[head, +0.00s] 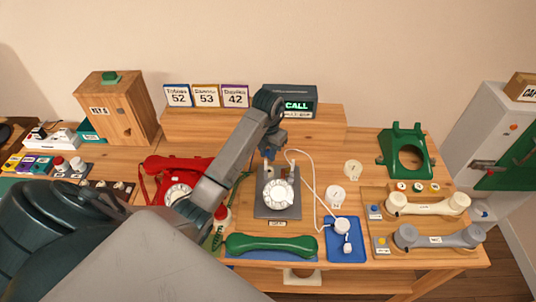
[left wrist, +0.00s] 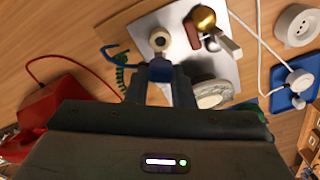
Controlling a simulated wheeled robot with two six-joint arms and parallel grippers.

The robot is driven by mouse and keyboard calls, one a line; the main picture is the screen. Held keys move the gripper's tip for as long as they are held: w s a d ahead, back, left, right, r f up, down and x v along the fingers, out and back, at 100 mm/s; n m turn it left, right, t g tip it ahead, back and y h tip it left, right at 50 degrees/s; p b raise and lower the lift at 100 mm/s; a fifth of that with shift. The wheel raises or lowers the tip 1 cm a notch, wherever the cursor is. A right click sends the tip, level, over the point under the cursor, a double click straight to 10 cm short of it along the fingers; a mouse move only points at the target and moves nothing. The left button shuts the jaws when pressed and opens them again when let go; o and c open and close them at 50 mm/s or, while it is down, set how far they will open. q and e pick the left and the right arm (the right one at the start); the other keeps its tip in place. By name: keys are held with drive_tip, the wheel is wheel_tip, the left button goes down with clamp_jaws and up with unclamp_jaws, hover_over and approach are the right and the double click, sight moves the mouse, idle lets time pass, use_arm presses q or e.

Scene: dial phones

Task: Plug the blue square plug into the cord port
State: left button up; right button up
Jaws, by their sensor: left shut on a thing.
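My left gripper (head: 269,150) is over the back end of the grey dial phone (head: 262,211). In the left wrist view, its fingers (left wrist: 160,84) are shut on the blue square plug (left wrist: 160,70). A blue cord (left wrist: 116,48) shows to the left of the plug. Just beyond the plug, a round cream fitting with a dark centre (left wrist: 158,40) sits on the phone's silver plate (left wrist: 178,20); it looks like the cord port. The plug looks close to it, but I cannot tell whether they touch. My right gripper is not in view.
A red phone (head: 180,170) stands left of the grey phone. A green handset (head: 271,245) lies in front of it. A white cord runs along its right side to a blue tray (head: 333,256). A brass dome (left wrist: 204,18) rises beside the fitting.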

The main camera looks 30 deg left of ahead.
sight(268, 173)
use_arm(q)
drive_tip(key=shift+w+f, duration=0.1)
drive_tip(key=shift+f, duration=0.2)
drive_tip(key=shift+f+b, duration=0.55)
drive_tip(key=shift+b, duration=0.05)
drive_tip(key=shift+f+b, duration=1.5)
drive_tip(key=shift+f, duration=0.6)
drive_tip(key=shift+f, duration=0.15)
drive_tip(key=shift+f+b, duration=0.3)
drive_tip(key=shift+b, duration=0.2)
drive_tip(key=o, duration=1)
